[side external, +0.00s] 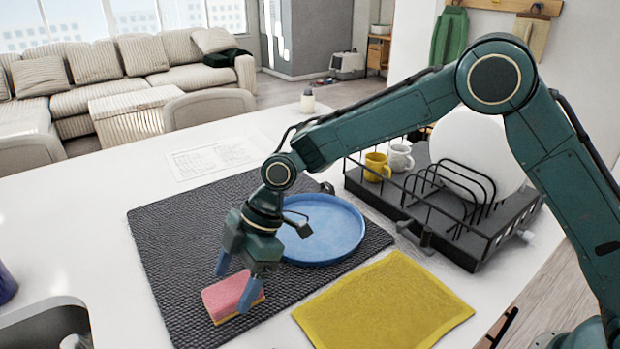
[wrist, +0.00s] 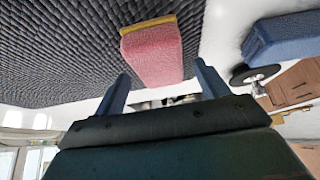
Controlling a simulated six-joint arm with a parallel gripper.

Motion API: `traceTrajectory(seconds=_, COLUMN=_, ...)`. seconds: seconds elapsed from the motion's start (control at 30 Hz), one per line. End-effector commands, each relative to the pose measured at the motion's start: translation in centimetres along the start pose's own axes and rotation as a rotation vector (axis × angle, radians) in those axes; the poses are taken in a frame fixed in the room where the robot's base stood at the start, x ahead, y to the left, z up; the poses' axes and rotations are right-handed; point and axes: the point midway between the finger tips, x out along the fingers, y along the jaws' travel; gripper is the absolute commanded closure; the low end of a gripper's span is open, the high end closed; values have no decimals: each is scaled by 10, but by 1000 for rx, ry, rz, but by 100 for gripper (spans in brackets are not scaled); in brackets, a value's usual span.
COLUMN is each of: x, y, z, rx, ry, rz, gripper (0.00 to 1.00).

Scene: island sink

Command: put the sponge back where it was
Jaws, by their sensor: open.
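A pink sponge (side external: 226,297) with a yellow layer lies on the dark textured mat (side external: 170,235), near the mat's front edge. My gripper (side external: 231,290) is open and points down at the sponge. In the side view one blue finger overlaps the sponge's right end and the other is behind its left part. In the wrist view the sponge (wrist: 152,55) shows ahead, between the lines of the two spread fingers (wrist: 161,71). I see no finger clearly pressing on it.
A blue plate (side external: 325,230) lies on the mat behind my gripper. A yellow cloth (side external: 383,305) lies to the right. A black dish rack (side external: 430,205) holds cups and a white plate. A sink (side external: 45,328) is at the lower left. A blue block (wrist: 281,38) shows in the wrist view.

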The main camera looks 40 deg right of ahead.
Motion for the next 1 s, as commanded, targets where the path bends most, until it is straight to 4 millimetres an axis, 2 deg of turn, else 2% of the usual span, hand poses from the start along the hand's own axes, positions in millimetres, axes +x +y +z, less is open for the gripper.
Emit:
traceTrajectory(seconds=0.5, x=-81, y=1, z=0, rx=2, ry=0, rz=3, gripper=26)
traceTrajectory(seconds=0.7, x=-97, y=0, z=0, rx=1, ry=0, rz=1, gripper=26)
traceTrajectory(seconds=1.0, x=-101, y=0, z=0, rx=1, ry=-1, rz=1, gripper=26)
